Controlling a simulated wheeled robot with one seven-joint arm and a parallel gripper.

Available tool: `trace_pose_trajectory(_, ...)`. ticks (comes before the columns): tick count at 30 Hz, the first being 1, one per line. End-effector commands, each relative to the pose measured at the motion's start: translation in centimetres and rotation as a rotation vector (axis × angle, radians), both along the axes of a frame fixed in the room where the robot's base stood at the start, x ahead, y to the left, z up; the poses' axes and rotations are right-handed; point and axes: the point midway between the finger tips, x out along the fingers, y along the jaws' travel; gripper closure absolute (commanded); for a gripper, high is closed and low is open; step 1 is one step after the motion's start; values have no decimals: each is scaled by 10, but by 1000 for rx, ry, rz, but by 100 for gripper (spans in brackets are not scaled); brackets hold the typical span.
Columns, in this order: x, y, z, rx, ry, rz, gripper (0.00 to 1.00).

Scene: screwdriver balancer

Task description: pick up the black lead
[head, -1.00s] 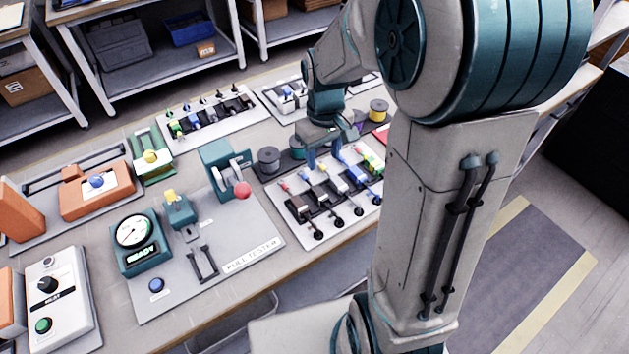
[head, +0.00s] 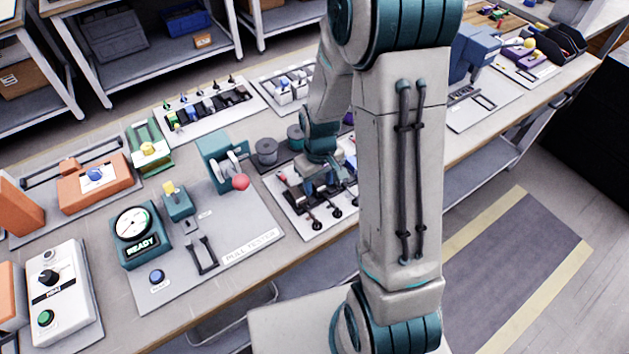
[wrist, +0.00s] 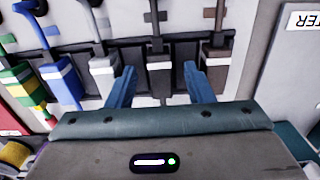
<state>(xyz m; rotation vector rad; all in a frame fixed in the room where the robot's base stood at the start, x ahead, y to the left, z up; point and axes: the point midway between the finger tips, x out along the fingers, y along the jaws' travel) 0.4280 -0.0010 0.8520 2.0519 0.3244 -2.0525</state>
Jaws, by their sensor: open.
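Several coloured leads lie side by side in a rack (head: 290,214) on the bench. In the wrist view the black lead (wrist: 157,75) has a dark body and a pale band and lies between the two blue fingers of my gripper (wrist: 160,69). The fingers are open, one on each side of it, with gaps showing. How far the fingertips reach down beside it is unclear. In the head view my gripper (head: 322,187) is low over the rack and my arm hides much of it.
In the wrist view a brown lead (wrist: 216,60) is just right of the right finger and a white lead (wrist: 102,68) just left of the left finger. The pull tester (head: 222,250) stands left of the rack, with dark spools (head: 266,152) behind.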

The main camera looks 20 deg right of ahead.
Motion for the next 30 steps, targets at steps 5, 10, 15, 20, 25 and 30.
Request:
trace_pose_trajectory(5,0,0,-4,0,0,0,53)
trace_pose_trajectory(10,0,0,-4,0,0,0,61)
trace_pose_trajectory(15,0,0,-4,0,0,0,99)
trace_pose_trajectory(20,0,0,-4,0,0,0,99)
trace_pose_trajectory(25,0,0,-3,0,-1,0,99)
trace_pose_trajectory(30,1,0,6,0,-3,1,99)
